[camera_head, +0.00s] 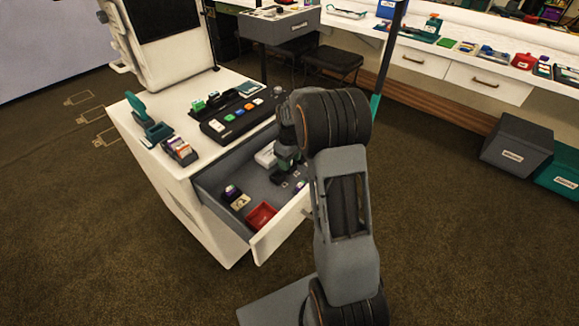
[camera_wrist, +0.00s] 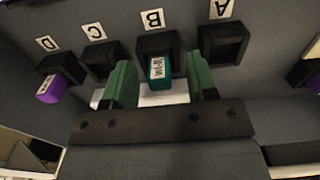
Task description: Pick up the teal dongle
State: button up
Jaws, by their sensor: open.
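The teal dongle (camera_wrist: 157,68) sits in the black socket (camera_wrist: 158,45) by the label B, in the wrist view. It has a pale label with dark print. My gripper (camera_wrist: 160,76) is open, with one green finger on either side of the dongle in the picture and gaps between. I cannot tell how far above it the fingertips are. In the head view my gripper (camera_head: 287,158) reaches down into the open drawer (camera_head: 228,187), and my arm hides part of it. I cannot make out the teal dongle there.
Sockets A (camera_wrist: 223,44) and C (camera_wrist: 102,60) look empty. A purple dongle (camera_wrist: 50,89) is at socket D. Another purple piece (camera_wrist: 305,82) is at the right edge. A red tray (camera_head: 261,216) lies in the drawer, near its front wall (camera_head: 280,230).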

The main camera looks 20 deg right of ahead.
jog(key=shift+r, duration=0.1)
grip_shut()
dwell(0.3)
